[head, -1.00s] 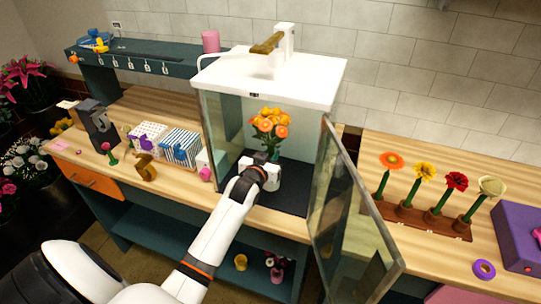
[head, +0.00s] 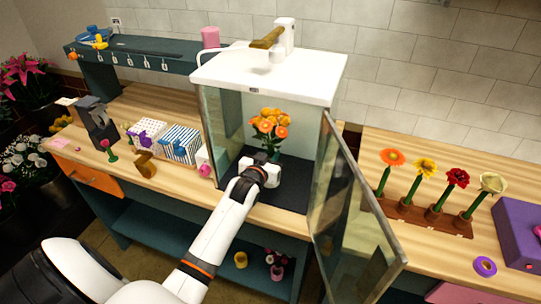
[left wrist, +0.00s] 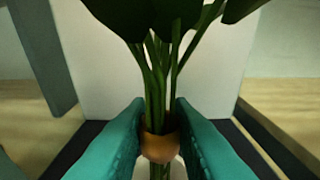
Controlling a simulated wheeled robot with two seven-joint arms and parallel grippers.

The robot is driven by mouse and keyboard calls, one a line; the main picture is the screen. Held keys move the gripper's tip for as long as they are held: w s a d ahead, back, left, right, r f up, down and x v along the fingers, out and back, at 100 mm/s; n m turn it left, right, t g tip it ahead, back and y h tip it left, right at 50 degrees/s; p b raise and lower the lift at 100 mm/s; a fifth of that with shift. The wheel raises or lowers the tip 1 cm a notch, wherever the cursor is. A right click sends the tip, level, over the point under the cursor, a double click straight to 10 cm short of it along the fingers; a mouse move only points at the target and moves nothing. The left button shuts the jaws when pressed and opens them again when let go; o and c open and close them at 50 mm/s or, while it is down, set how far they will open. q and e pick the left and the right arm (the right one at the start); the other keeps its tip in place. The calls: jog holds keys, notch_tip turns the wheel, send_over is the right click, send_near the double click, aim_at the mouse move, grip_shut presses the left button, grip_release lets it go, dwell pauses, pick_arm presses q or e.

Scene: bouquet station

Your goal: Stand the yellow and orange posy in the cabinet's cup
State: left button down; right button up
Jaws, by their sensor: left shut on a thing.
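The posy (head: 270,122) has yellow and orange blooms and stands upright inside the glass cabinet (head: 268,78). My left gripper (head: 273,157) reaches in through the open front and is shut on its stems, below the blooms. In the left wrist view, the teal fingers (left wrist: 158,128) press on both sides of the green stems (left wrist: 157,85), at an orange-brown band (left wrist: 160,147). The stems' lower end is mostly hidden by the fingers. I cannot make out the cabinet's cup. My right gripper is not in view.
The cabinet's glass door (head: 352,220) stands open to the right of my left arm. A rack (head: 425,217) of single flowers and a purple box (head: 520,232) are on the right counter. Patterned boxes (head: 180,146) stand left of the cabinet.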

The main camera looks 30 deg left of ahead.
pick_arm(q)
jog(key=shift+f, duration=0.3)
jog(key=c, duration=0.6)
grip_release()
jog(key=shift+c, duration=0.2)
jog(key=p+v, duration=0.6)
jog(key=v, duration=0.3)
dwell(0.7)
dwell(0.6)
